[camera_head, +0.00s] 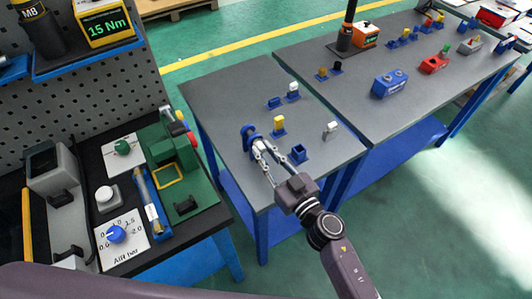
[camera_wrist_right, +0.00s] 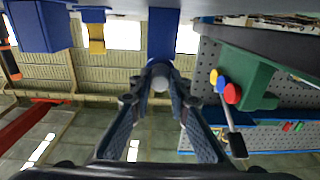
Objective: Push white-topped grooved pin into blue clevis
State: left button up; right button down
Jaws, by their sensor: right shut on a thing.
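The blue clevis (camera_head: 249,133) stands at the left part of the near grey bench. My right gripper (camera_head: 259,148) reaches it from the front right, its fingertips right at the clevis. My left gripper is not in view.
A yellow-topped part (camera_head: 279,124), a blue square socket (camera_head: 299,153) and a grey-white upright part (camera_head: 330,130) stand close to the right of the gripper. Behind are a white-topped part (camera_head: 293,90) and a blue block (camera_head: 274,103). The bench's front right is bare.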

jog(key=shift+w+a+r, duration=0.1)
jog(key=shift+w+a, duration=0.05)
jog(key=c, duration=1.7)
grip_release()
jog(key=shift+c, duration=0.2)
jog(key=shift+p+v, duration=0.3)
jog(key=shift+v, duration=2.25)
jog(key=v, duration=1.2)
